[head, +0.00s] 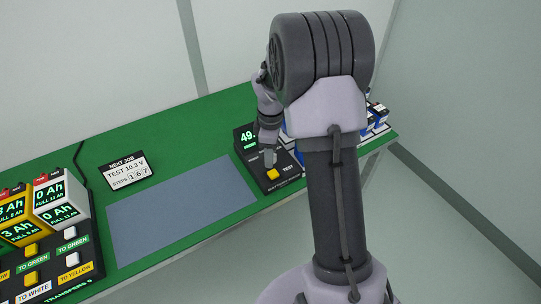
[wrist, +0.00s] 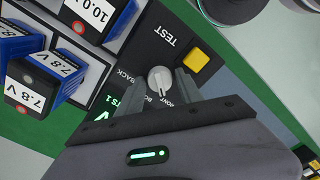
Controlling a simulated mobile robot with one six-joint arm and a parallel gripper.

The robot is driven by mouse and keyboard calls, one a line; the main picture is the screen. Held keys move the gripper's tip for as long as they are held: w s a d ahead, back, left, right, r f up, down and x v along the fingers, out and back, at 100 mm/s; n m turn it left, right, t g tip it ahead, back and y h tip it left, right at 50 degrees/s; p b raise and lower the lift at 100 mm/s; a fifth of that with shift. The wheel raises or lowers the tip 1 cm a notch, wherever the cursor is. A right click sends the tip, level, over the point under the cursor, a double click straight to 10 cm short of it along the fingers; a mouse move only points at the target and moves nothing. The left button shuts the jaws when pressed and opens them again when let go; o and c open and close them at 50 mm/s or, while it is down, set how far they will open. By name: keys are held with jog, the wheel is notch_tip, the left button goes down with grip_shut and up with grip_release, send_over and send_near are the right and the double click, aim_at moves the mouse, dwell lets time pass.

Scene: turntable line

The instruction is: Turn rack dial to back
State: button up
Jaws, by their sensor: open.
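The rack dial (wrist: 160,79) is a small light grey knob on a black panel in the wrist view. The labels BACK, one starting BO and one ending ONT, partly covered, lie around it. The knob appears to point toward the lower labels, but its exact setting is hard to read. My gripper (wrist: 161,87) is open, with its fingers on either side of the knob. I cannot tell whether they touch it. In the head view my gripper (head: 267,157) is over the black tester (head: 246,139), and the dial is hidden.
A yellow TEST button (wrist: 195,61) is close to the right finger. Blue and white batteries (wrist: 52,70) stand at the left in the wrist view. In the head view, a grey mat (head: 180,210), a job card (head: 127,171) and a transfer panel (head: 50,262) are on the green bench.

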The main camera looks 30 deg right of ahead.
jog(key=shift+c, duration=0.2)
grip_shut()
jog(key=shift+r, duration=0.1)
jog(key=m+p, duration=0.1)
jog(key=m, duration=0.3)
jog(key=shift+m+p, duration=0.3)
jog(key=shift+p, duration=0.1)
jog(key=m+p, duration=0.1)
jog(key=m, duration=0.9)
jog(key=shift+m, duration=2.6)
